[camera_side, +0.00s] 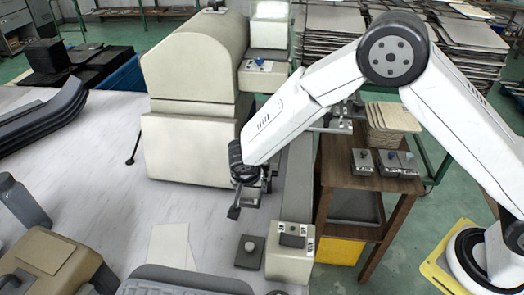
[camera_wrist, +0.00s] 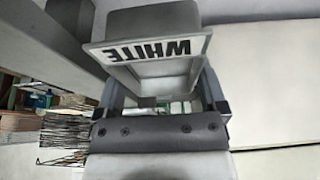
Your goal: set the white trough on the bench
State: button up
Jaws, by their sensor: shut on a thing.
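A grey trough (camera_wrist: 150,22) with a label reading "WHITE" fills the upper middle of the wrist view, the lettering upside down. My gripper (camera_wrist: 162,88) has one jaw on each side of it and is shut on it. In the side view my gripper (camera_side: 248,193) hangs above the right part of the pale bench top (camera_side: 110,145), in front of the large cream machine. The trough is hard to make out there at the small dark jaws. I see no contact between it and the bench.
The cream machine (camera_side: 190,145) stands close behind my gripper. A grey button box (camera_side: 249,252) and a cream switch box (camera_side: 290,255) stand at the front right. A pale sheet (camera_side: 172,247) lies at the front. Grey curved panels (camera_side: 40,122) lie at left.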

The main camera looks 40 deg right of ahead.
aim_at(247, 199)
jog(key=shift+f, duration=2.75)
jog(key=shift+f, duration=1.95)
jog(key=shift+f, duration=0.15)
jog(key=o, duration=1.2)
jog(key=shift+v, duration=6.15)
